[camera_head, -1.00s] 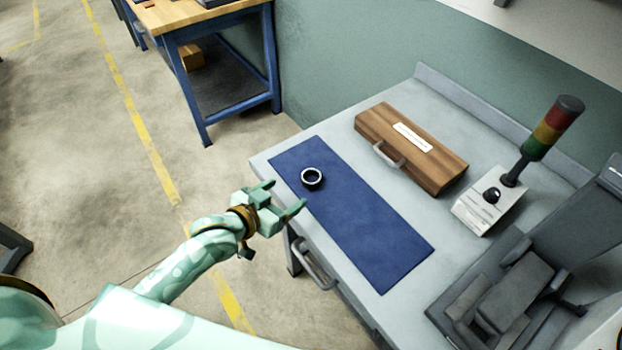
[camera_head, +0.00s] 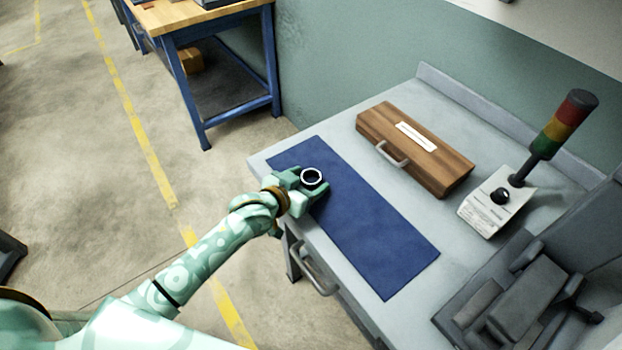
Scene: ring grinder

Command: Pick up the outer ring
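The outer ring (camera_head: 311,186) is a small dark ring with a bright rim, near the far left end of the blue mat (camera_head: 375,240) on the grey workbench. My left gripper (camera_head: 312,178) has reached over the mat's left edge. Its pale green fingers stand on either side of the ring and look open about as wide as before. Whether they touch the ring is too small to tell. The ring's lower side is partly hidden by the fingers. My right gripper is not in view.
A wooden case (camera_head: 415,150) with a metal handle lies behind the mat. The rest of the mat is clear.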

